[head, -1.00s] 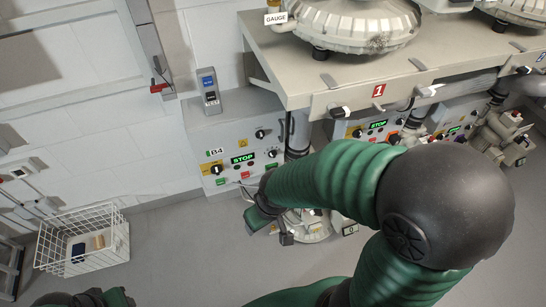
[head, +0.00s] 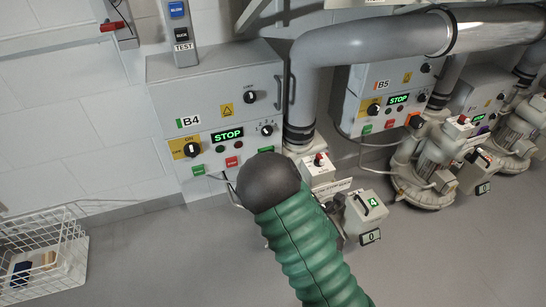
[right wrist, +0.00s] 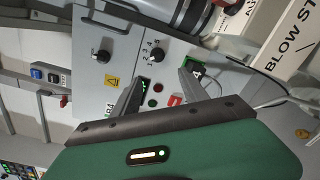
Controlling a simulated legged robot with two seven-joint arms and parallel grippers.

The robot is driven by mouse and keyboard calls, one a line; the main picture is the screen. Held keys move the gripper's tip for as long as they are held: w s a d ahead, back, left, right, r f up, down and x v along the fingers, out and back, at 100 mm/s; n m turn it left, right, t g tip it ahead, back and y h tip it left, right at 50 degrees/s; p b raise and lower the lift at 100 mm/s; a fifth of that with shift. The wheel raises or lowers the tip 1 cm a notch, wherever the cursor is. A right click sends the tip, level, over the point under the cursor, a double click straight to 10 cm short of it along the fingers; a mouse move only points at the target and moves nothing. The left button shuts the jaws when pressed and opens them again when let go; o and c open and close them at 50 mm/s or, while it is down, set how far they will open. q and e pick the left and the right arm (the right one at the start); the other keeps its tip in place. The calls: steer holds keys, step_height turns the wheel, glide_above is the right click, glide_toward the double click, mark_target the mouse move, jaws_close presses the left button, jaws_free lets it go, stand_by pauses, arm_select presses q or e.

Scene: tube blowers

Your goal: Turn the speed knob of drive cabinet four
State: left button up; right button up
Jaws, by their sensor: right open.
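Drive cabinet B4 (head: 215,120) is a grey box on the wall with a green-lit STOP display. Its small black knob with a marked scale (head: 267,130) sits at the right of the panel. In the right wrist view this knob (right wrist: 155,55) has numbers around it. A larger black knob (head: 250,97) sits above it, also seen in the wrist view (right wrist: 102,56). My right gripper (right wrist: 165,72) is open and empty, its two fingers pointing at the panel near the numbered knob. In the head view my right forearm hides that gripper. My left gripper is out of view.
A yellow-backed ON/OFF switch (head: 191,149) and push buttons are on the same panel. A thick grey pipe (head: 310,80) runs right of the cabinet. Cabinet B5 (head: 385,95) and blowers (head: 425,180) stand further right. A white wire basket (head: 50,250) is at lower left.

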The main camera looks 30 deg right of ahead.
steer(key=b, duration=0.5)
glide_toward(269, 133)
steer(key=shift+n+t+y, duration=0.3)
steer(key=shift+n, duration=0.1)
steer(key=x, duration=0.5)
steer(key=f+x, duration=0.1)
steer(key=x, duration=0.1)
steer(key=shift+w+d, duration=0.2)
steer(key=shift+d, duration=0.1)
steer(key=shift+w+d+r, duration=0.1)
steer(key=shift+w+r, duration=0.1)
steer(key=shift+w, duration=0.3)
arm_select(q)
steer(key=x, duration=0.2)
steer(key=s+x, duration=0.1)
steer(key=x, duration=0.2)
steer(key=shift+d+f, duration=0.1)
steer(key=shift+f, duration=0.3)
arm_select(e)
jaws_close()
